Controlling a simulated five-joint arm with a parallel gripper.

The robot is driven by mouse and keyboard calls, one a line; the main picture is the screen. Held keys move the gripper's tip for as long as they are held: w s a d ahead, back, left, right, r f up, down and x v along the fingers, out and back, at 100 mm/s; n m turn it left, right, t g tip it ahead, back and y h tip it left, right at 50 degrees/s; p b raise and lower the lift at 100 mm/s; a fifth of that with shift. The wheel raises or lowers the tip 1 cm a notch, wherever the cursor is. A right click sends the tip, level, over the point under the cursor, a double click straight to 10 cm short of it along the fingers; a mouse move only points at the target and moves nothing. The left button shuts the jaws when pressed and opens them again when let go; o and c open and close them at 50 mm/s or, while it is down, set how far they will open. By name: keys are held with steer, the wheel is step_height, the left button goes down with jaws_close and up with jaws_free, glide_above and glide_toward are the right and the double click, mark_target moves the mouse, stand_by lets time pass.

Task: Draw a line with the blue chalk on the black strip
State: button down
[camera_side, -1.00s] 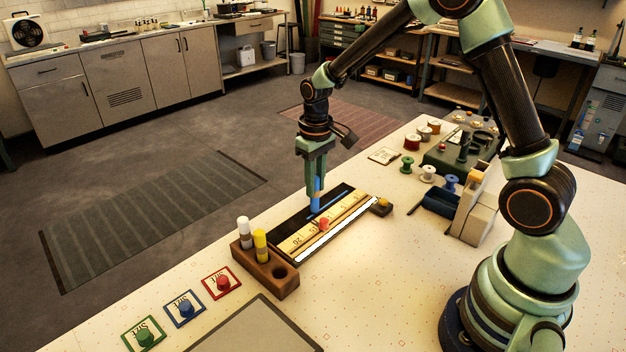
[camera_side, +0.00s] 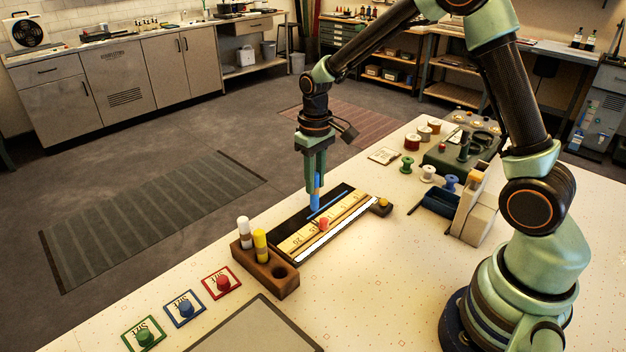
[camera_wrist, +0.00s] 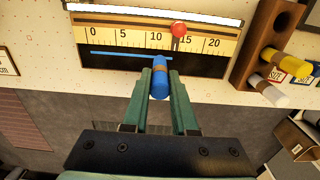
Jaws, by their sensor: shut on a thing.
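My gripper (camera_side: 316,180) is shut on the blue chalk (camera_side: 315,200), which points down at the black strip (camera_side: 271,235). The blue chalk also shows between the fingers in the wrist view (camera_wrist: 159,82), its tip at the strip. Beside the strip lies a cream ruler (camera_side: 300,235) with a red knob (camera_wrist: 178,30) between the 10 and 15 marks. I cannot tell whether the tip touches the strip.
A wooden holder (camera_side: 284,287) with white chalk (camera_side: 243,231) and yellow chalk (camera_side: 260,245) stands at the strip's near end. Cards with green, blue and red knobs lie further left. Spools and a blue tray (camera_side: 440,203) are at the right.

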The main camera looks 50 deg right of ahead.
steer(key=shift+r, duration=2.4)
steer(key=s+a+r, duration=0.2)
steer(key=s+r, duration=0.2)
steer(key=s, duration=0.6)
steer(key=shift+r, duration=0.2)
steer(key=shift+w, duration=0.1)
